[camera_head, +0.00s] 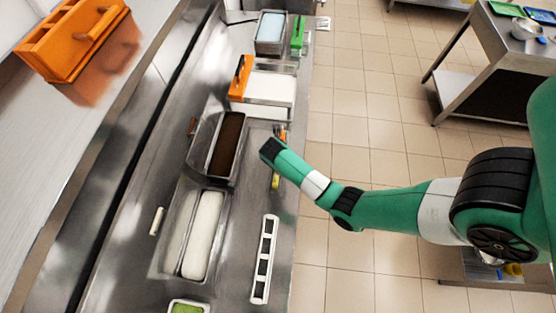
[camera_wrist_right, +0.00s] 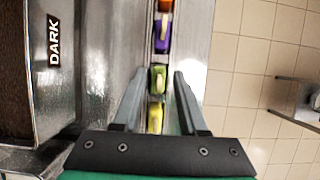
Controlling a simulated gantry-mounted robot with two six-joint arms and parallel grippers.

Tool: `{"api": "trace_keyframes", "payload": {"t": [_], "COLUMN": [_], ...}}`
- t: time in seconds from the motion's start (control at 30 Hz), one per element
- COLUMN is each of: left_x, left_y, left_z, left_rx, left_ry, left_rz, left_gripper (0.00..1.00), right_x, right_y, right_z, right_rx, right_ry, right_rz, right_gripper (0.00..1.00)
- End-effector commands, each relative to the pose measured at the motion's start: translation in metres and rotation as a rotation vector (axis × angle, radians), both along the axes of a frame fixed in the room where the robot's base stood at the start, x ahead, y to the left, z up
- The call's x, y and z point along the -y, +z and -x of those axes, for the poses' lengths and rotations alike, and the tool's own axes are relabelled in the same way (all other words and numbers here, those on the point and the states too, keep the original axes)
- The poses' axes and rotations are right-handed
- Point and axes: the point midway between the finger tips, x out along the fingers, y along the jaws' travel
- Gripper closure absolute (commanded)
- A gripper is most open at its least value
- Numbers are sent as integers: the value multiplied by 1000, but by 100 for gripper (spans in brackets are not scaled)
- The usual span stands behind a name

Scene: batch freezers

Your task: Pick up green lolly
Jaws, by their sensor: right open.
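The green lolly (camera_wrist_right: 158,79) lies in a narrow rack in the right wrist view, between a purple lolly (camera_wrist_right: 162,33) above it and a yellow lolly (camera_wrist_right: 155,118) below it. My right gripper (camera_wrist_right: 160,74) is open, with one finger on each side of the rack. The green lolly shows between the fingertips and nothing is gripped; the height gap cannot be told. In the head view my right gripper (camera_head: 272,150) is over the counter's right edge and hides most of that rack. My left gripper is not in view.
A metal tub of brown mix (camera_head: 226,145), labelled DARK (camera_wrist_right: 54,40), stands just left of the rack. A white tub (camera_head: 202,235) and an empty slotted white rack (camera_head: 264,260) are nearer. Tiled floor (camera_wrist_right: 255,60) lies right.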

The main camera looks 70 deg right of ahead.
Motion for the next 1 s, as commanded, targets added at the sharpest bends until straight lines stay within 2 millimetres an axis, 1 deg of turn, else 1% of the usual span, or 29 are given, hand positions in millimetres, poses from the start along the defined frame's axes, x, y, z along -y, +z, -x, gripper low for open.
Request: {"api": "trace_keyframes", "payload": {"t": [0.17, 0.27, 0.4, 0.87, 1.0], "left_x": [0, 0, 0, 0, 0], "left_y": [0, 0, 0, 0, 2], "left_z": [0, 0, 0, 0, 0], "left_rx": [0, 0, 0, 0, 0], "left_ry": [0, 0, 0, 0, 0], "left_rz": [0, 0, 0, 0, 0], "left_gripper": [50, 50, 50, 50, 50], "right_x": [0, 0, 0, 0, 0], "right_y": [0, 0, 0, 1, 7], "right_z": [0, 0, 0, 0, -1], "right_rx": [1, 1, 0, 1, 4], "right_ry": [0, 0, 0, 0, 0], "right_rz": [0, 1, 1, 1, 1], "right_gripper": [58, 74, 99, 100, 100]}}
